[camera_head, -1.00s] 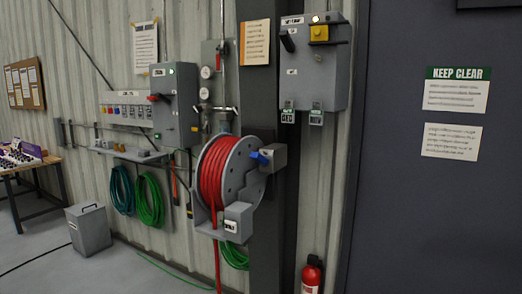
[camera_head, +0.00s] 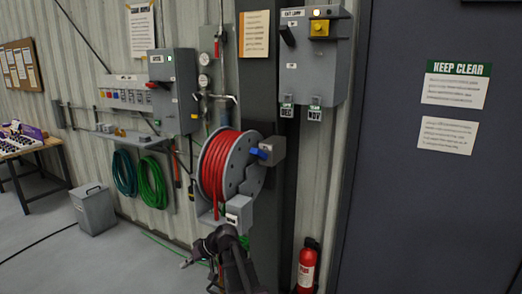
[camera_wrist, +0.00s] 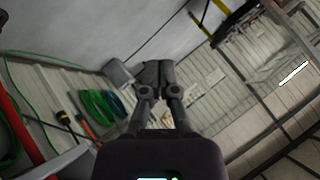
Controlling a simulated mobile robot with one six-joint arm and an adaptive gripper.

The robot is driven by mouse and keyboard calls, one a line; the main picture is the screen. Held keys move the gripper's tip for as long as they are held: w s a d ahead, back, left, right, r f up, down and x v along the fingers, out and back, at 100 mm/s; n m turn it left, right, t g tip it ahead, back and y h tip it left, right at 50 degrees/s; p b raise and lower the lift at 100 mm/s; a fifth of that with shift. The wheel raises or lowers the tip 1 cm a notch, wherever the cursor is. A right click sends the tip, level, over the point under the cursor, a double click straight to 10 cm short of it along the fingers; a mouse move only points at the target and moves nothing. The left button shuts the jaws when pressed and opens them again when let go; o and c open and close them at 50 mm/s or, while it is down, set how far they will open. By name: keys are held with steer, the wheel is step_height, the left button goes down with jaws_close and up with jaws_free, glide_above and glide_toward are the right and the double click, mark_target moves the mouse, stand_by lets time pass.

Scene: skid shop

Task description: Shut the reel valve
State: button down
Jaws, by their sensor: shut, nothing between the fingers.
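The hose reel (camera_head: 243,165) is a grey drum wound with red hose (camera_head: 213,165), mounted on the wall at mid-picture in the head view. A blue valve handle (camera_head: 260,153) sticks out to the left from a grey box (camera_head: 271,149) at the reel's right side. My gripper (camera_head: 186,264) is low and left of the reel, below and well apart from the blue handle. In the wrist view my gripper (camera_wrist: 157,78) has its fingers together, with nothing held. I cannot make out the blue handle in the wrist view.
A grey box (camera_head: 239,213) sits at the reel's lower front, just above my arm. A red fire extinguisher (camera_head: 307,267) stands to the right. Green hose coils (camera_head: 152,181) hang on the left. A grey bin (camera_head: 93,209) stands on the floor; floor left of my gripper is clear.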

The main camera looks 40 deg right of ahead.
mark_target(260, 154)
steer(key=w+d+r+t+p, duration=0.1)
steer(key=d+r+t+p, duration=0.1)
steer(key=d+r, duration=0.4)
steer(key=w+d+r+m+t+p, duration=0.1)
steer(key=d+r+t+p, duration=0.2)
steer(key=d+r, duration=0.3)
steer(key=w+d+r+t+p, duration=0.1)
steer(key=d+r+t+p, duration=0.1)
steer(key=d+r, duration=0.4)
steer(key=shift+w+d+r+m+t+p, duration=0.1)
steer(key=shift+w+d+m+t+p, duration=0.15)
steer(key=shift+d, duration=0.65)
steer(key=shift+d+m+t+p, duration=0.15)
steer(key=shift+d+t, duration=0.2)
steer(key=shift+d, duration=0.5)
steer(key=s+d+r+m+t+h+p, duration=0.1)
steer(key=s+d+r+t+h+p, duration=0.1)
steer(key=d+r, duration=0.4)
steer(key=s+d+r+m+t+h+p, duration=0.2)
steer(key=d+r, duration=0.5)
steer(key=d, duration=0.7)
steer(key=shift+s+d+r+t+p, duration=0.15)
steer(key=shift+s+d+t+p, duration=0.25)
steer(key=shift+s+t+p, duration=0.6)
steer(key=shift+w, duration=0.1)
